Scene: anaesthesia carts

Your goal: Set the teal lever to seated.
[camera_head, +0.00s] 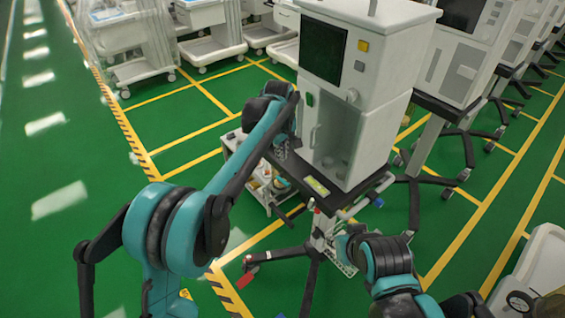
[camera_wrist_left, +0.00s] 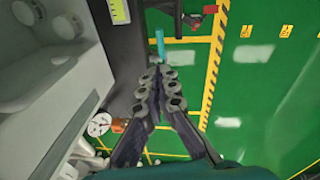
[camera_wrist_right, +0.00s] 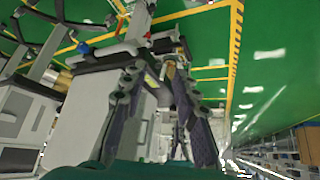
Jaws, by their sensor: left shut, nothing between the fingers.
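The teal lever (camera_wrist_left: 160,42) shows in the left wrist view as a short teal bar at the edge of the cart, just ahead of my left fingertips. I cannot make it out in the head view, where my left arm covers that side of the cart. My left gripper (camera_wrist_left: 156,80) is shut and empty, pointing down beside the machine. In the head view it (camera_head: 282,150) hangs at the left side of the white anaesthesia machine (camera_head: 372,60). My right gripper (camera_wrist_right: 155,68) has its fingers apart in front of the cart; it shows small in the head view (camera_head: 346,244).
The cart's dark shelf (camera_head: 345,200) has a yellow label (camera_head: 317,186) and a blue-ended rod (camera_head: 378,202). A red pedal (camera_head: 250,266) sits on a leg. Further machines (camera_head: 470,50) line the right; white trolleys (camera_head: 210,25) stand behind. Green floor at left is clear.

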